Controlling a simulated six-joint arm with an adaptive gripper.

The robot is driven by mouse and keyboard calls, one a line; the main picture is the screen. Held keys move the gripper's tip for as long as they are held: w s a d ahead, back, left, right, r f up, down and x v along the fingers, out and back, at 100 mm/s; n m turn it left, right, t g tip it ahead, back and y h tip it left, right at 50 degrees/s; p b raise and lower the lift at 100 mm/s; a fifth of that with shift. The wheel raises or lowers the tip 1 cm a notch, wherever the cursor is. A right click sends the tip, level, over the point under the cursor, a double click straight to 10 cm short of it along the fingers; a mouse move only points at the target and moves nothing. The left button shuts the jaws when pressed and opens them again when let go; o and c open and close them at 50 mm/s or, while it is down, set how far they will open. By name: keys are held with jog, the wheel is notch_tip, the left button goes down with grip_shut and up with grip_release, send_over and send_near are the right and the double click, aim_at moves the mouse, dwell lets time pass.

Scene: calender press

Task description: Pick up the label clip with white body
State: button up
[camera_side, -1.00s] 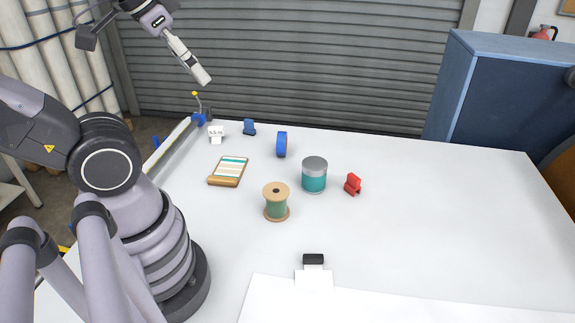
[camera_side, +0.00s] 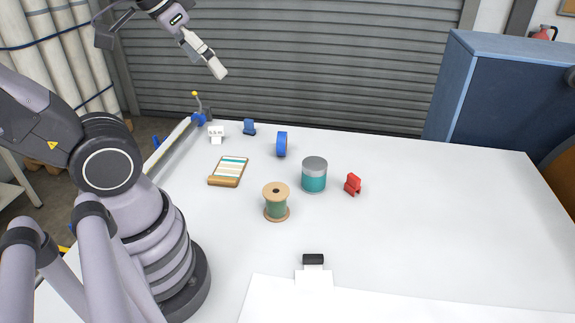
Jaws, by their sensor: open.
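A white clip (camera_side: 216,134) stands near the far left of the white table, close to the table's left edge. Another clip at the front (camera_side: 313,277) has a black top and a white lower part, and it sits at the edge of a white sheet. A blue clip (camera_side: 249,127) stands just right of the white clip, and a red clip (camera_side: 353,184) stands right of the middle. My gripper (camera_side: 219,73) is open and empty, raised well above the far left of the table, above the white clip in the picture. It touches nothing.
The right side is clear.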

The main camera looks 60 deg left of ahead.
jog(key=w+a+f+n+t+y, duration=0.1)
jog(key=w+a+f+n+y, duration=0.15)
jog(key=w+a+f, duration=0.5)
jog(key=w+a+f+n+t+y, duration=0.1)
jog(key=w+a+f+n+y, duration=0.3)
jog(key=w+a, duration=0.65)
jog(key=n+y, duration=0.4)
send_near(215, 129)
jog(key=d+r, duration=0.1)
jog(key=d, duration=0.1)
jog(key=shift+s+a+g, duration=0.1)
jog(key=shift+s+g, duration=0.3)
jog(key=shift+s, duration=0.05)
jog(key=x, duration=0.8)
jog(key=shift+x, duration=2.65)
jog(key=shift+w+r, duration=0.15)
jog(key=shift+r, duration=0.05)
jog(key=c, duration=1.1)
